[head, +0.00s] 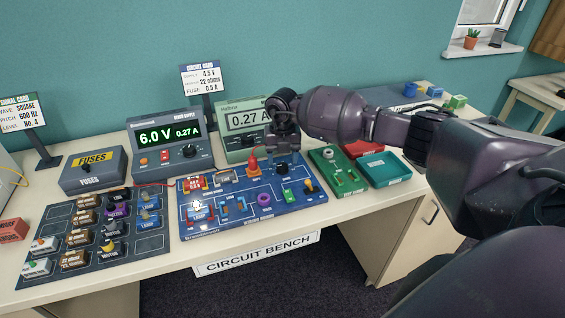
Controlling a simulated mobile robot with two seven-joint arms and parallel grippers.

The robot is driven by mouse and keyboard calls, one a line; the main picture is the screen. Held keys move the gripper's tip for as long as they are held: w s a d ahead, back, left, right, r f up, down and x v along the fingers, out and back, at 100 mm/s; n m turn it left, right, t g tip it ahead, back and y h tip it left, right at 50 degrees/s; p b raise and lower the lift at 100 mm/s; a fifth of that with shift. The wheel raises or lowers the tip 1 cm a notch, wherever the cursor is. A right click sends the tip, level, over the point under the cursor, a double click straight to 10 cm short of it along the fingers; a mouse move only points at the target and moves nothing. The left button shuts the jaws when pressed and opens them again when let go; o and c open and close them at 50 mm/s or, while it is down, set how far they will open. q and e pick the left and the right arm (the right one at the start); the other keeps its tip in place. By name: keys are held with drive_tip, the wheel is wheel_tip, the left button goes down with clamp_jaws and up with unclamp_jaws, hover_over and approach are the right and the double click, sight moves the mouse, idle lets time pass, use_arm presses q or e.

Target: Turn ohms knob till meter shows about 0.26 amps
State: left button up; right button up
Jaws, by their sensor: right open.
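The meter (236,141) at the back of the bench reads 0.27 A on its grey display. The blue circuit board (237,213) lies in front of it. A black knob (282,169), likely the ohms knob, sits at the board's upper right. Its markings are too small to read. My right gripper (283,158) points down at this knob with open jaws, and its fingers partly hide the knob and the board behind it. I cannot tell whether the fingers touch the knob. My left gripper is out of view.
The bench supply (168,157) shows 6.0 V and 0.27 A. A dark parts mat (130,242) with several components lies left. A green board (338,185) and a teal box (380,168) lie right.

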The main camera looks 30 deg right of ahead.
sight(282, 165)
wheel_tip(282, 165, up, 8)
idle(0.4)
drive_tip(key=shift+r, duration=0.1)
